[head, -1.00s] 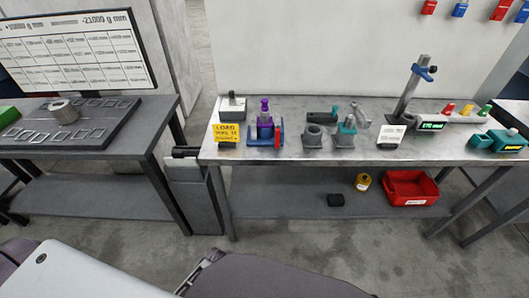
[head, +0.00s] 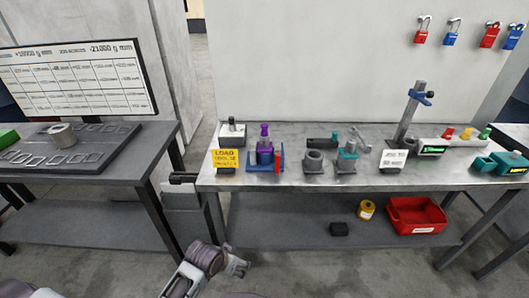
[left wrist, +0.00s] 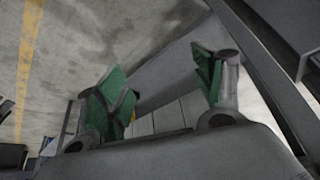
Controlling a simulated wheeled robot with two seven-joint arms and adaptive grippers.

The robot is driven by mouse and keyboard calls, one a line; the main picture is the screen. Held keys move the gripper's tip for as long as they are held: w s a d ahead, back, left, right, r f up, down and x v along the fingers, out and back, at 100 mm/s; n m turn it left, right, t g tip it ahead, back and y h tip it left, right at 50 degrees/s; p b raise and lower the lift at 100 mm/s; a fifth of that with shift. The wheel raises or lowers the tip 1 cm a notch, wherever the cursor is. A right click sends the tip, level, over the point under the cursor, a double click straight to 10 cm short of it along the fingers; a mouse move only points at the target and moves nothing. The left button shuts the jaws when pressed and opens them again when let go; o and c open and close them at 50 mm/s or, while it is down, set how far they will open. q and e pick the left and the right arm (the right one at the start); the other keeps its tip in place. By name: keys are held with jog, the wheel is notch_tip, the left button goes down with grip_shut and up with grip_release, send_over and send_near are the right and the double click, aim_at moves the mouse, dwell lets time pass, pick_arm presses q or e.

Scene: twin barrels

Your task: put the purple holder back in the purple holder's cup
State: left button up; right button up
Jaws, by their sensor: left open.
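The purple holder (head: 264,137) stands upright in a blue fixture (head: 252,164) with a red part, at the left of the workbench. A grey, open-topped cup (head: 314,161) to its right looks empty. Beside that cup, a teal-topped holder (head: 348,150) stands in a similar grey cup. My left gripper (head: 240,264) is low in front of the bench, below the tabletop and well away from the holder. In the left wrist view its green-padded fingers (left wrist: 163,90) are apart with nothing held between them. My right gripper is not in view.
A yellow sign (head: 225,159) stands at the bench's left end. A white-labelled block (head: 393,159) and a post stand (head: 408,115) are to the right. A red bin (head: 417,215) sits on the lower shelf. Another table with a monitor (head: 75,80) stands at left.

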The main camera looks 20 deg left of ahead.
pick_arm(q)
jog(key=w+r+t+h, duration=0.1)
jog(key=w+r+t, duration=0.1)
jog(key=w+r, duration=0.4)
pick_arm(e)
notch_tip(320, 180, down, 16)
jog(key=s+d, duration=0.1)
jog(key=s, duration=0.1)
pick_arm(q)
jog(key=m+t+h, duration=0.2)
jog(key=t+h, duration=0.2)
jog(key=t, duration=0.6)
send_near(263, 133)
jog(key=shift+b+v, duration=0.45)
jog(key=shift+v, duration=0.8)
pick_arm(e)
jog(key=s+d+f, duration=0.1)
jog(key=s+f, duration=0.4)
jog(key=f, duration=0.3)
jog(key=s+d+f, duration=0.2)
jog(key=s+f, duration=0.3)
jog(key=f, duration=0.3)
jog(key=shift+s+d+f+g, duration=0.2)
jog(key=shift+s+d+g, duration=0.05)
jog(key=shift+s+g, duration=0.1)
pick_arm(q)
jog(key=shift+w+r, duration=0.1)
jog(key=shift+r, duration=0.05)
